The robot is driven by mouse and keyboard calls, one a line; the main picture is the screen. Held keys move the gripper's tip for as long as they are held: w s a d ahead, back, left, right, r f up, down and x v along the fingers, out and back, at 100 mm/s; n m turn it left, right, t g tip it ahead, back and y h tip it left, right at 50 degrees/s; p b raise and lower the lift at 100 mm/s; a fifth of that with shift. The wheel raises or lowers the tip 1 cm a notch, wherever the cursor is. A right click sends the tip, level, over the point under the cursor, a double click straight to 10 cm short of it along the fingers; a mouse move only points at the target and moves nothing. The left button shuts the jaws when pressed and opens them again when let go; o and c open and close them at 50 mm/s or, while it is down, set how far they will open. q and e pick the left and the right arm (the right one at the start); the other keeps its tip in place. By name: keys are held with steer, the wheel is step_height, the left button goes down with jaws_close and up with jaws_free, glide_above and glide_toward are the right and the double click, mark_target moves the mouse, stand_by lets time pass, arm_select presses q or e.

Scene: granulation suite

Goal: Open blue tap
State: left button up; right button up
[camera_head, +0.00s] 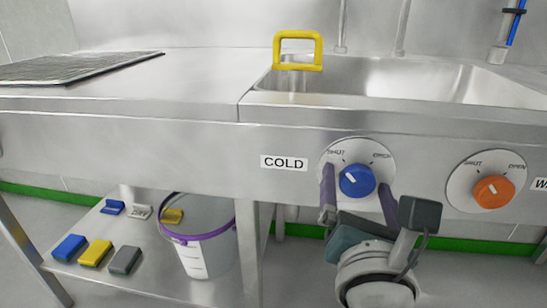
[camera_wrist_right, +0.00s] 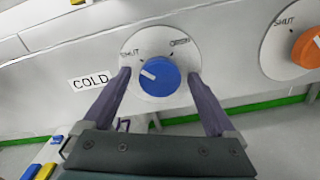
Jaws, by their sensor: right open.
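The blue tap (camera_head: 357,181) is a round knob on a white dial plate marked SHUT on the left and OPEN on the right. A COLD label (camera_head: 284,163) is beside it. The knob's white mark points up and left, toward SHUT. It also shows in the right wrist view (camera_wrist_right: 160,79). My right gripper (camera_head: 356,187) is open, one finger on each side of the knob. I cannot tell whether the fingers touch it. My left gripper is not in view.
An orange tap (camera_head: 493,192) with its own dial is to the right. Above are the steel sink (camera_head: 400,80) and a yellow handle-shaped item (camera_head: 298,37). On the lower shelf (camera_head: 150,280) stand a bucket with a purple rim (camera_head: 200,225) and several coloured blocks.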

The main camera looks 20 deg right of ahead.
steer(key=shift+c, duration=0.3)
steer(key=c, duration=1.3)
